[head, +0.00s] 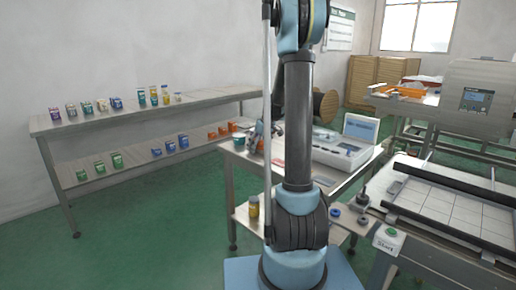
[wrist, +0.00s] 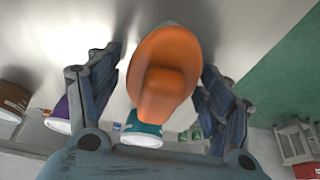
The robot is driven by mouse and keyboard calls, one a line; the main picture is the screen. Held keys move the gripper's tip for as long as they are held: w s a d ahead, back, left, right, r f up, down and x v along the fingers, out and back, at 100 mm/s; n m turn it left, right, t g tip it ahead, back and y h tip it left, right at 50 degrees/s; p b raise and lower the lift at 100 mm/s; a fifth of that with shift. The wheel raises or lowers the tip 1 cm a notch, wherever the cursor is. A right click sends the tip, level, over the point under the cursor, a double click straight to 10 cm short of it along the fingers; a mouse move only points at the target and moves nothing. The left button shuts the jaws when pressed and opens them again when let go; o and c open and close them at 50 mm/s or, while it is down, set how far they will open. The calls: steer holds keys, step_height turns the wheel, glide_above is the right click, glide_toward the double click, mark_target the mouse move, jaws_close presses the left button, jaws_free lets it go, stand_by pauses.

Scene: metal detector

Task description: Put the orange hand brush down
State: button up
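The orange hand brush (wrist: 165,65) is in the middle of the wrist view, its rounded end nearest the camera. Its wide end is close to a pale grey surface, and it appears to stand on it. My gripper (wrist: 160,75) has one finger on each side of the brush. A gap shows between the left finger and the brush; the right finger is close beside it. The fingers look spread. In the head view my gripper is mostly hidden behind my arm near the steel table (head: 232,163), and I cannot make out the brush there.
A teal tub (wrist: 142,131), a purple tub (wrist: 60,117) and a brown tub (wrist: 12,100) are close to my fingers. A balance-like device (head: 338,150) stands on the table to the right. A long shelf (head: 200,101) with small boxes runs along the left wall. Green floor is clear between.

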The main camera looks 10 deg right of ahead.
steer(key=v, duration=1.2)
steer(key=s+a+m, duration=0.2)
steer(key=s, duration=0.9)
steer(key=s+f+m+h, duration=0.1)
steer(key=s+f, duration=0.3)
steer(key=s, duration=0.5)
steer(key=s+f+m+g, duration=0.1)
steer(key=s+f, duration=0.3)
steer(key=s, duration=0.6)
steer(key=s+f+m+h, duration=0.1)
steer(key=s+f+m, duration=0.2)
steer(key=s, duration=0.7)
steer(key=shift+s+a+f+h, duration=0.25)
steer(key=shift+a+f+h, duration=0.1)
steer(key=shift+f, duration=0.6)
steer(key=shift+w+f, duration=0.2)
steer(key=shift+w, duration=0.3)
